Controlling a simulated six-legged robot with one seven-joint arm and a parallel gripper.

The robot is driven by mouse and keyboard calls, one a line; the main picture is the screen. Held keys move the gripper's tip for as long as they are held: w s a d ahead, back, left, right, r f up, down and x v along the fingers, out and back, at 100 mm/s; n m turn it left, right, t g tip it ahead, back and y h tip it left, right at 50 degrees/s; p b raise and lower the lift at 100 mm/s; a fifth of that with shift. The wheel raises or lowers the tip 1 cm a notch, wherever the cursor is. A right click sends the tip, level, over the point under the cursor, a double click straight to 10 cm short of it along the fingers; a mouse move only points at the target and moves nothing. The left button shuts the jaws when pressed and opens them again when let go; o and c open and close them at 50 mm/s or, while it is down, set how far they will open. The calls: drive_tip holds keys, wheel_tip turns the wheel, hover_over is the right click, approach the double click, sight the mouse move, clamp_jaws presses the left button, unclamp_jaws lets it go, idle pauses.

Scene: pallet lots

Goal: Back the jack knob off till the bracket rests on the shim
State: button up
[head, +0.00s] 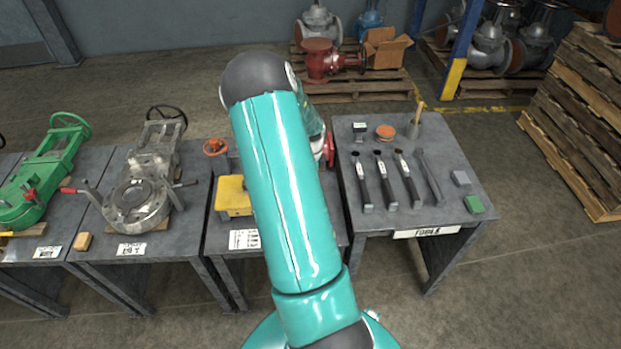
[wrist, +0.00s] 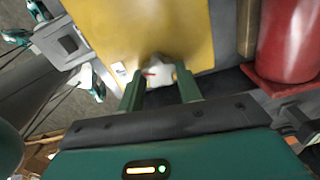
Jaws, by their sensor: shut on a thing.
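In the wrist view my gripper (wrist: 160,85) is closed around a pale, lobed knob (wrist: 155,72) with a red mark on it. The knob sits at the near edge of a yellow plate or block (wrist: 140,30). The same yellow piece (head: 232,197) shows on the middle table in the head view, partly behind my arm. My teal arm hides the gripper and the knob in that view. I cannot make out the shim, or tell which part is the bracket or whether there is a gap under it.
A red cylindrical body (wrist: 290,40) stands right of the gripper in the wrist view. A grey block (wrist: 62,42) is at the left. A grey valve (head: 138,200) stands on the table to the left.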

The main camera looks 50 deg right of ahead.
drive_tip(key=n, duration=0.5)
drive_tip(key=shift+d+r+n, duration=0.1)
drive_tip(key=shift+n, duration=0.2)
drive_tip(key=n, duration=0.6)
drive_tip(key=shift+w, duration=0.15)
drive_tip(key=n, duration=0.6)
drive_tip(key=shift+w+n, duration=0.15)
drive_tip(key=shift+n, duration=0.15)
drive_tip(key=n, duration=1.3)
drive_tip(key=shift+a+n, duration=0.2)
drive_tip(key=shift+n, duration=0.1)
drive_tip(key=n, duration=0.3)
drive_tip(key=shift+n, duration=0.4)
drive_tip(key=n, duration=0.3)
drive_tip(key=shift+a+n, duration=0.15)
drive_tip(key=shift+n, duration=0.15)
drive_tip(key=n, duration=0.4)
drive_tip(key=shift+n, duration=0.3)
drive_tip(key=n, duration=0.4)
drive_tip(key=shift+n, duration=0.4)
